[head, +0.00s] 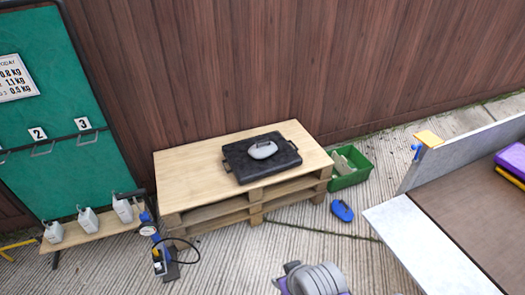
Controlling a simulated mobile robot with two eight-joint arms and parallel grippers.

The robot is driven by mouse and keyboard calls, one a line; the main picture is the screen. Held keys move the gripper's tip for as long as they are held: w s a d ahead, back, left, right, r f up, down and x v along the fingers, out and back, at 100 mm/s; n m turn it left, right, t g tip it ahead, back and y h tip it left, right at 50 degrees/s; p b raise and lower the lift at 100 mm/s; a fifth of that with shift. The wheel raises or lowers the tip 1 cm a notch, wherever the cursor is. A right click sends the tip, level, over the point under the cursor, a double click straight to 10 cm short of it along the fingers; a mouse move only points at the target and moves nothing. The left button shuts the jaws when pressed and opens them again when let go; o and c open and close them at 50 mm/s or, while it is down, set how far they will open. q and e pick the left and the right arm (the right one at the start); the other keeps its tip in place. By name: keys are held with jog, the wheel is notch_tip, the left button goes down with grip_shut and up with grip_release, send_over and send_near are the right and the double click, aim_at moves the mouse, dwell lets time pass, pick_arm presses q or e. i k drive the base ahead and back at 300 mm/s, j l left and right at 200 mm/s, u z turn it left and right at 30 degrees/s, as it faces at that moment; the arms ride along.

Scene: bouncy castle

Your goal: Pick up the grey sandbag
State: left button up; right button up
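The grey sandbag, a small rounded grey bag (263,149) with a dark handle on top, appears to be the item lying on a black slab-like case (240,172) with side handles. The case rests on a wooden pallet table (190,167) against the fence. Nothing is touching the bag from above. Neither of my grippers can be made out in the head view.
A green crate (365,172) with greyish contents stands right of the table. A blue handled bag (342,211) lies on the paving. White jugs (88,221) stand on a low bench at left. A grey-and-purple ribbed part (318,280) shows at the bottom. A brown-topped counter (470,220) is at right.

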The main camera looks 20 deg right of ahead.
aim_at(264, 149)
jog(key=i+z, duration=0.15)
jog(key=i, duration=1.7)
